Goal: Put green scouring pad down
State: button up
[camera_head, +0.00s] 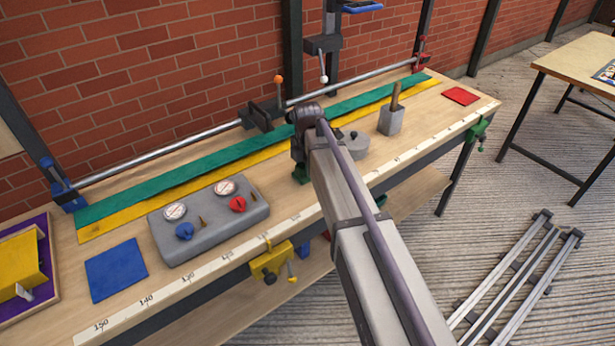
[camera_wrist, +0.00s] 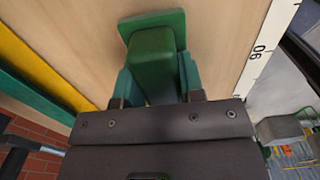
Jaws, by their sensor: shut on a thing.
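The green scouring pad (camera_wrist: 152,62) is a green block on a flat, wider green plate in the wrist view. My gripper (camera_wrist: 157,80) is shut on its block, with one teal finger on each side. The pad is over the bare wooden workbench (camera_wrist: 215,45); I cannot tell whether its plate touches the wood. In the head view, my arm hides most of the pad, and only a bit of green (camera_head: 301,174) shows below my wrist, near the bench's middle.
A grey gauge box (camera_head: 212,246) and a blue square (camera_head: 115,270) lie to the left. A grey round weight (camera_head: 357,146), a grey block with a post (camera_head: 391,121) and a red square (camera_head: 461,95) are to the right. A measuring strip (camera_head: 145,300) runs along the front edge.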

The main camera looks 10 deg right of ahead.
jog(key=shift+f+p, duration=0.1)
jog(key=shift+p, duration=0.2)
jog(key=shift+f, duration=0.25)
jog(key=o, duration=0.8)
jog(key=shift+r, duration=0.1)
notch_tip(320, 180, up, 13)
jog(key=p, duration=1.2)
jog(key=s+m, duration=2.2)
jog(key=shift+s+f+m, duration=0.3)
jog(key=shift+s+f, duration=0.05)
jog(key=shift+s, duration=0.05)
